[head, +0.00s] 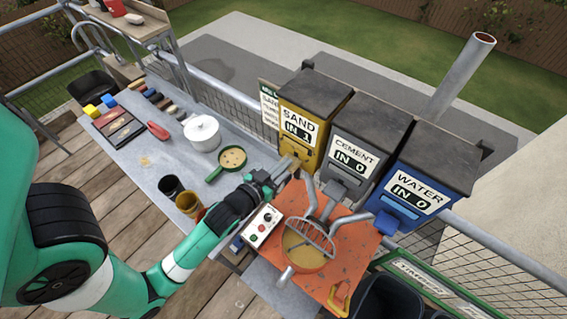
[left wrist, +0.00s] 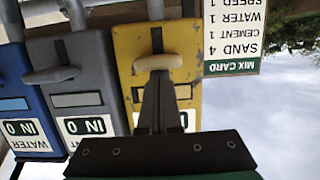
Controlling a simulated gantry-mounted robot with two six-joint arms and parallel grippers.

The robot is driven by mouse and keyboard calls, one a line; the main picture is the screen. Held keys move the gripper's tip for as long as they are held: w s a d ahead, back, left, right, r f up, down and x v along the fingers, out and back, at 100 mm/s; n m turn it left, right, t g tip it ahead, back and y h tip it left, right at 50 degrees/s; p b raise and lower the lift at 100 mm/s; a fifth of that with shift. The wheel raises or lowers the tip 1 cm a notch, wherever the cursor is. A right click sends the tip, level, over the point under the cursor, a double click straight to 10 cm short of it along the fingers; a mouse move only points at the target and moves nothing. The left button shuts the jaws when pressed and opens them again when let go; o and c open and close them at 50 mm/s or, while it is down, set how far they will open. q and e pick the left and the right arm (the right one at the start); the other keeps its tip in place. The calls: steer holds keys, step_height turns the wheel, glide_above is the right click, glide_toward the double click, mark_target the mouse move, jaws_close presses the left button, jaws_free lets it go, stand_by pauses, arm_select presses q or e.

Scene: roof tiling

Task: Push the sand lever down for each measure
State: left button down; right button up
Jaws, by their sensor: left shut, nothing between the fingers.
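My left gripper (head: 285,168) is shut and empty in front of the sand dispenser. In the left wrist view its fingertips (left wrist: 160,78) are right at the lever handle; I cannot tell whether they touch. The fingers partly cover the counter there. The mix card (left wrist: 233,35) lists sand 4, cement 1, water 1, speed 1.
The grey cement dispenser (head: 357,150) and blue water dispenser (head: 422,185) both read IN 0. A mixing bowl (head: 306,250) with a metal guard sits on the orange stand below. A control box (head: 262,227) is close under my left arm. A white pot (head: 202,132) and green pan (head: 230,160) stand left.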

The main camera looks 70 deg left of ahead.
arm_select(q)
step_height(320, 180, down, 3)
steer(key=shift+r+b, duration=0.1)
steer(key=shift+b, duration=0.45)
arm_select(e)
step_height(320, 180, down, 2)
steer(key=shift+f, duration=0.1)
arm_select(q)
step_height(320, 180, up, 6)
steer(key=p, duration=0.6)
steer(key=s+d+b, duration=0.3)
steer(key=s+d, duration=0.2)
steer(key=s, duration=0.3)
steer(key=shift+r+b, duration=0.35)
arm_select(e)
step_height(320, 180, up, 2)
steer(key=shift+w+a+r, duration=0.1)
steer(key=shift+r, duration=0.15)
arm_select(q)
steer(key=shift+s+d, duration=0.1)
